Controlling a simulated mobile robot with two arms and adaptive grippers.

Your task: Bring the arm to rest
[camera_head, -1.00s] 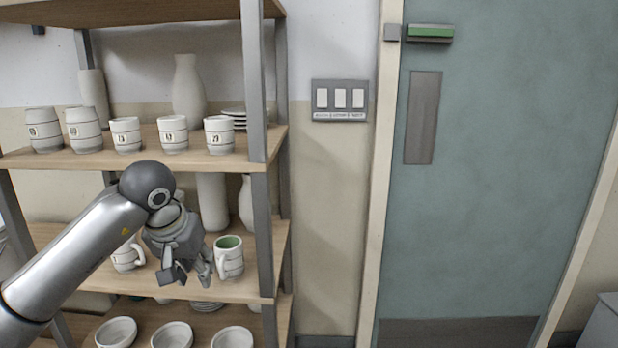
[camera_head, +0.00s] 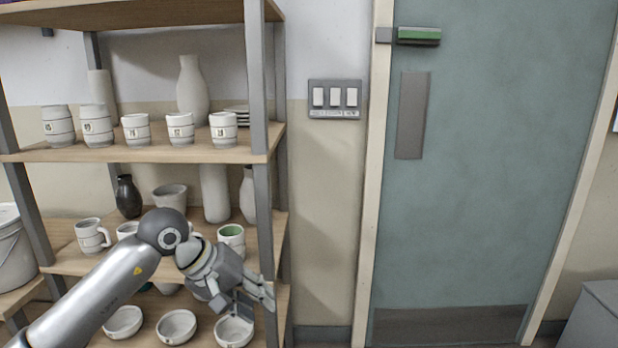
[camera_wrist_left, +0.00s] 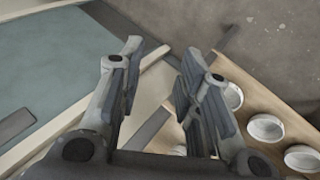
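My left arm (camera_head: 105,290) comes in from the lower left in the head view. Its gripper (camera_head: 250,303) hangs in front of the shelf, near the right post, angled down. The green-lined mug (camera_head: 232,236) on the middle shelf stands just above and behind the gripper. My right gripper does not show.
The wooden shelf unit (camera_head: 150,155) holds several numbered cups, vases, mugs and low white bowls (camera_head: 176,326). A grey-green door (camera_head: 490,180) and a switch plate (camera_head: 335,99) are to the right. A white bucket (camera_head: 12,255) stands far left. The space before the door looks clear.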

